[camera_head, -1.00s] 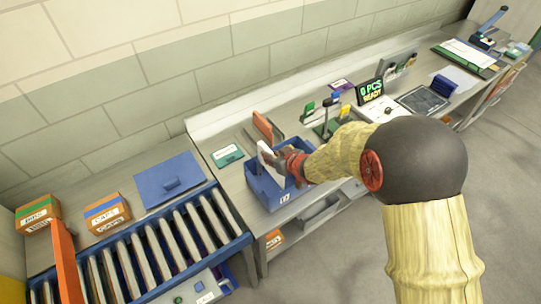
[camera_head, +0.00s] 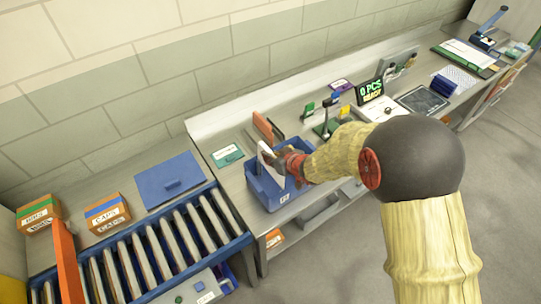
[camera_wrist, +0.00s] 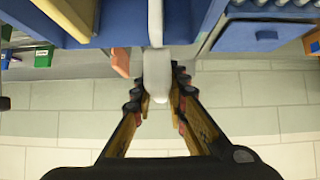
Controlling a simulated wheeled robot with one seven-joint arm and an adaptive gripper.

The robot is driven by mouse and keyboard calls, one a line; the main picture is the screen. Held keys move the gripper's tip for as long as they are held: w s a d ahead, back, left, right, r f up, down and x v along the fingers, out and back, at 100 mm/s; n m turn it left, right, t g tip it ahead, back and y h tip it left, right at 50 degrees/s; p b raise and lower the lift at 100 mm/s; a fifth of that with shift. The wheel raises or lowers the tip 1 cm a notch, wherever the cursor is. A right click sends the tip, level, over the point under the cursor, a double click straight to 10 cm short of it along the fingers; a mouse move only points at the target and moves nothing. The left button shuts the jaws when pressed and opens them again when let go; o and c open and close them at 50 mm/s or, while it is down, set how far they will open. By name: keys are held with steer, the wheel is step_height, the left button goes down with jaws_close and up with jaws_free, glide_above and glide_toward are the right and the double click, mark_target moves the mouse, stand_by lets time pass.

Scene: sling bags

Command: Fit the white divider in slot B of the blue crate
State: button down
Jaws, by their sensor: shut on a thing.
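My gripper (camera_head: 289,164) is shut on the white divider (camera_head: 266,157), which it holds tilted at the blue crate (camera_head: 285,196) on the bench. In the wrist view the divider (camera_wrist: 157,75) is a pale upright strip between my two fingertips (camera_wrist: 157,82), with part of the blue crate (camera_wrist: 122,22) behind it. The divider's lower part is at or inside the crate's opening in the head view. I cannot tell whether it is seated in a slot, and the slot letters are not readable.
An orange panel (camera_head: 264,126) stands behind the crate, close to it. A green-and-white card (camera_head: 228,155) lies to the left. A small stand with coloured tags (camera_head: 328,122) is to the right. A roller conveyor (camera_head: 150,255) with a blue lid (camera_head: 170,180) beside it lies at lower left.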

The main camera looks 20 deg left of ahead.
mark_target(284, 180)
steer(key=shift+f+b, duration=4.05)
steer(key=shift+f, duration=1.5)
steer(key=c, duration=1.7)
jaws_free()
steer(key=shift+s+d, duration=0.1)
steer(key=v, duration=1.2)
